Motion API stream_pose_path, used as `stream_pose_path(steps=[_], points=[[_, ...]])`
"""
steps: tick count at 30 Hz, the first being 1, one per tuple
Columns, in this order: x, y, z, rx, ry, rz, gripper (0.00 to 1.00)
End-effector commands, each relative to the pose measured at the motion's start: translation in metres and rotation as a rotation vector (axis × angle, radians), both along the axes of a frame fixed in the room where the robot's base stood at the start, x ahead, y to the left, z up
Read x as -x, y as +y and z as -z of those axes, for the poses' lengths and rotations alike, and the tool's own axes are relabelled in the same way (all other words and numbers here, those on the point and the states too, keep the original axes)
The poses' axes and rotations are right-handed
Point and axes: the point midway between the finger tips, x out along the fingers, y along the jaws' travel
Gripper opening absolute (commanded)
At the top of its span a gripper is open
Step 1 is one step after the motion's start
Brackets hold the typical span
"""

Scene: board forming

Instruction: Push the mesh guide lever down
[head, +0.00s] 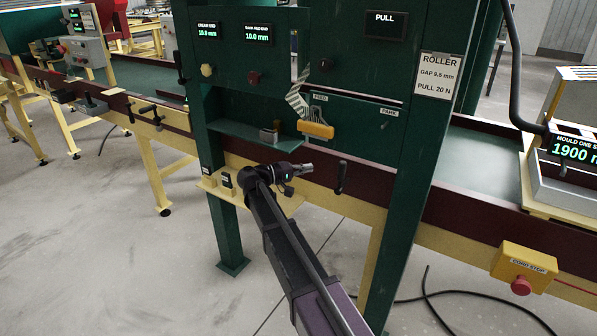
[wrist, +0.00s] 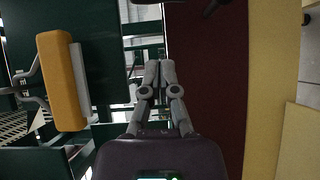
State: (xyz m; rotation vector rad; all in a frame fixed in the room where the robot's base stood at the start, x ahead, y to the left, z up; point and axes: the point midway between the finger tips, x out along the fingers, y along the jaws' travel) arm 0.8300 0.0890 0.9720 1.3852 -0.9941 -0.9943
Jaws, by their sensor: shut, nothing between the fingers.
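My gripper (head: 304,168) is shut and empty, in front of the maroon rail of the green frame. Its fingers (wrist: 158,75) are together in the wrist view. A short black lever (head: 341,177) stands upright on the rail, to the right of my fingertips and apart from them; I cannot tell for certain that it is the mesh guide lever. An orange handle (head: 316,130) with a pale mesh strip (head: 298,95) hangs above my gripper, by the FEED label. The orange handle also shows at the left of the wrist view (wrist: 62,80), beside my fingers and not touching them.
Green posts (head: 403,210) stand on both sides of the panel. A green shelf (head: 245,137) with a small block is left of the orange handle. A yellow ledge with small switches (head: 226,180) is left of my gripper. A yellow cord stop box (head: 524,268) is at the right.

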Motion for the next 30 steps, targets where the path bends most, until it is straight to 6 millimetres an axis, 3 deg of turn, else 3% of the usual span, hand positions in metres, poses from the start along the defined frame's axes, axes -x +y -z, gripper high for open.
stream_pose_path(steps=[7,15,30], points=[[-0.011,-0.038,0.001,0.000,0.000,0.003,0.00],[0.004,-0.065,0.003,0.000,0.000,0.001,0.00],[0.007,-0.072,0.003,0.000,0.000,-0.001,0.00]])
